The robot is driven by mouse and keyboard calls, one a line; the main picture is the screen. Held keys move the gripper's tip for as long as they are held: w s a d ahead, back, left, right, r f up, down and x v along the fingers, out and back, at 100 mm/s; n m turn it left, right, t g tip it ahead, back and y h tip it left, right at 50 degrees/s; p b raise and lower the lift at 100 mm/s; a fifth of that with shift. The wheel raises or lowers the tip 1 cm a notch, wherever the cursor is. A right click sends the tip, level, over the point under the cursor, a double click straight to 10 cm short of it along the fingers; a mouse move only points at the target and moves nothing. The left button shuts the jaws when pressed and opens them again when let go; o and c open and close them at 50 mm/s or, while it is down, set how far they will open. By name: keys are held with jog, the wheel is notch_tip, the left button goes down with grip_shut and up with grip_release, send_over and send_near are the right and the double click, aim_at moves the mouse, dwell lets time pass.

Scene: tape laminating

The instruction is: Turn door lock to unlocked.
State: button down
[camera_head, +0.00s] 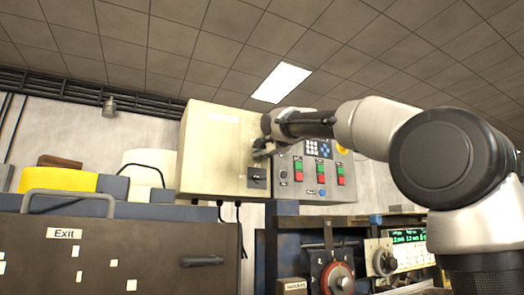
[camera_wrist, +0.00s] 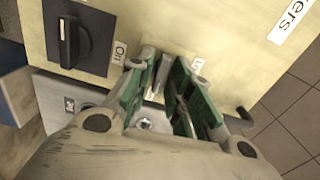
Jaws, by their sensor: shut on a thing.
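The beige cabinet (camera_head: 215,150) hangs on the wall, and its door front also fills the top of the wrist view (camera_wrist: 180,30). My gripper (camera_head: 262,150) is at the right side of the cabinet front, above a black rotary switch. In the wrist view my gripper (camera_wrist: 165,88) has its green-padded fingers closed around a small grey metal piece, the door lock (camera_wrist: 162,74). A partly hidden label starting with "Lo" (camera_wrist: 195,64) is beside it. The fingers cover most of the lock, so I cannot tell its turned position.
A grey button panel (camera_head: 318,170) adjoins the cabinet on the right.

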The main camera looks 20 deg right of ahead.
jog(key=shift+m, duration=0.5)
jog(key=c, duration=1.5)
grip_release()
jog(key=shift+c, duration=0.2)
jog(key=s+d, duration=0.2)
jog(key=s, duration=0.9)
jog(key=shift+s+d, duration=0.2)
jog(key=shift+s, duration=0.2)
